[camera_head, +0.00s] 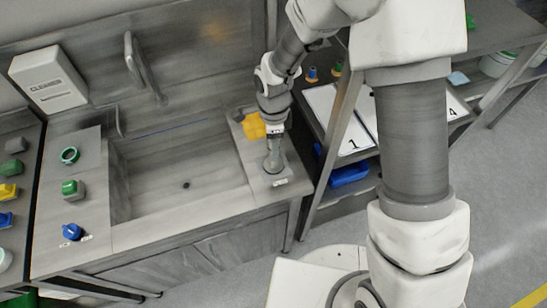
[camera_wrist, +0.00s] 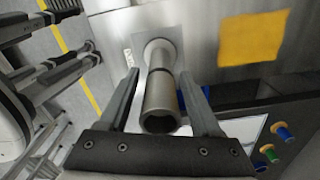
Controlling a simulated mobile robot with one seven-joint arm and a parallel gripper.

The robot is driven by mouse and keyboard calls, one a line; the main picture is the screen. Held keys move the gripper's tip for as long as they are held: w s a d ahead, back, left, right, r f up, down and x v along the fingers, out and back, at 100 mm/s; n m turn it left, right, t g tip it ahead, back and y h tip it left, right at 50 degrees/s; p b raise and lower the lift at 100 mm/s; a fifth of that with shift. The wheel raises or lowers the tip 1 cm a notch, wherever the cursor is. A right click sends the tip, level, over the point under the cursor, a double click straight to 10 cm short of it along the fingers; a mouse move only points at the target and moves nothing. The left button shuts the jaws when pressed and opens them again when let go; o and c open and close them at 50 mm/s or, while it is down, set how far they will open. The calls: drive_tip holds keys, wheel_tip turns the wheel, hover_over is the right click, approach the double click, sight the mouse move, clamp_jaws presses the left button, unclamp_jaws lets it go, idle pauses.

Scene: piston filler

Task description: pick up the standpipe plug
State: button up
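The standpipe plug (camera_head: 273,161) is a grey upright tube with a wider round foot. It stands on the counter to the right of the sink. In the wrist view the standpipe plug (camera_wrist: 160,92) lies between my two fingers, its open end towards the camera. My gripper (camera_head: 274,143) is over it, pointing down. In the wrist view my gripper (camera_wrist: 159,76) is open, with a narrow gap visible on each side of the tube. The tube's upper part is hidden in the head view.
A yellow cloth (camera_head: 253,126) lies close behind the plug. The sink basin (camera_head: 180,205) is to the left, with a tap (camera_head: 133,60). Green and blue fittings (camera_head: 72,188) stand left of the sink. A rack with numbered sheets (camera_head: 355,140) stands close on the right.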

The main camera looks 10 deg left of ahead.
clamp_jaws()
drive_tip(key=shift+r, duration=0.1)
idle(1.1)
